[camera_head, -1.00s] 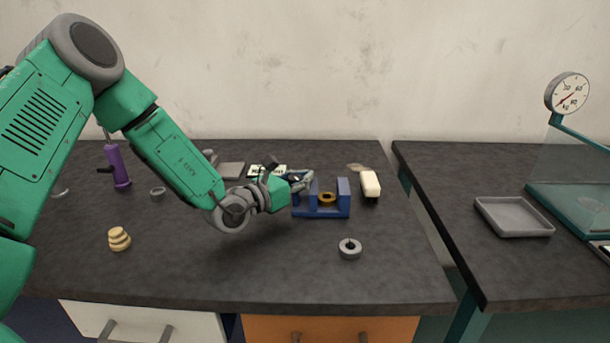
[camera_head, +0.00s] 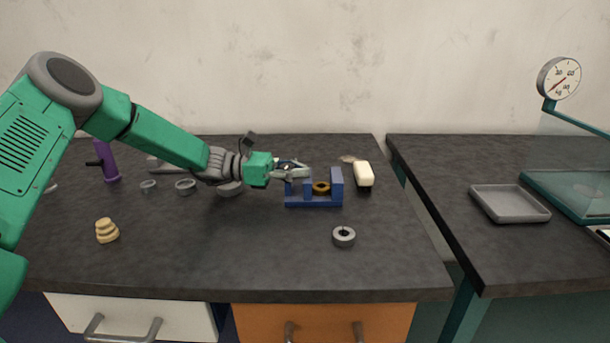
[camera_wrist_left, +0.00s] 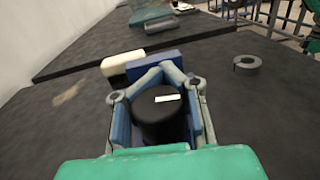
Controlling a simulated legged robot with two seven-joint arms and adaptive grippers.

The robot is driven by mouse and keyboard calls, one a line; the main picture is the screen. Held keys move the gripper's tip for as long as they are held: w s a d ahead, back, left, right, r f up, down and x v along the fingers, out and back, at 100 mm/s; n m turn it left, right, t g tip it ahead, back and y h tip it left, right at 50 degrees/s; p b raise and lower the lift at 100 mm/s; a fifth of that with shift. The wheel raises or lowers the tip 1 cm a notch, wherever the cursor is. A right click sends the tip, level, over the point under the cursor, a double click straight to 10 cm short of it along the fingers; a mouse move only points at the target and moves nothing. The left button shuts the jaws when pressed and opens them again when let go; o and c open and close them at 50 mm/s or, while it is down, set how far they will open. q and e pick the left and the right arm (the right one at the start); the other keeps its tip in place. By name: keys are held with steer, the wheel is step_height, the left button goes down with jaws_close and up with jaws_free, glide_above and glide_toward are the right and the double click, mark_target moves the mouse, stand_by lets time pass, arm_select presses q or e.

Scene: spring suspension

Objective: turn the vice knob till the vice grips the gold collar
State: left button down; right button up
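The blue vice (camera_head: 312,202) stands on the dark bench in the head view, with the gold collar (camera_head: 321,188) between its two jaws. The collar lies close to both jaws; I cannot tell whether both touch it. My left gripper (camera_head: 303,173) is at the vice's left side. In the left wrist view, its fingers (camera_wrist_left: 161,72) bend inward around the black vice knob (camera_wrist_left: 160,112), which has a white mark. The fingers look shut on the knob, and part of it is hidden by them. The collar does not show there. My right gripper is out of view.
A white block with a dark base (camera_head: 364,174) stands just right of the vice. A grey ring (camera_head: 344,236) lies in front. Yellow stacked discs (camera_head: 107,231) and a purple stand (camera_head: 106,160) are left. A gap separates the right table, which holds a grey tray (camera_head: 509,204).

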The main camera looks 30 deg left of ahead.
arm_select(q)
steer(key=shift+s+a+f+m+g+h+b, duration=0.2)
steer(key=shift+a+m+g+h+b, duration=0.15)
steer(key=shift+m+g, duration=0.45)
steer(key=shift+r, duration=0.25)
steer(key=c, duration=1.7)
jaws_free()
steer(key=shift+a, duration=0.1)
steer(key=shift+o, duration=1.3)
steer(key=shift+s+a, duration=0.1)
steer(key=shift+a, duration=0.05)
steer(key=shift+a+f+g, duration=0.15)
steer(key=shift+a+g, duration=0.15)
steer(key=shift+g, duration=0.1)
steer(key=shift+d, duration=0.8)
steer(key=v, duration=1.1)
steer(key=shift+w+f, duration=0.1)
steer(key=shift+w, duration=0.15)
steer(key=shift+s+a, duration=0.25)
steer(key=shift+a, duration=0.1)
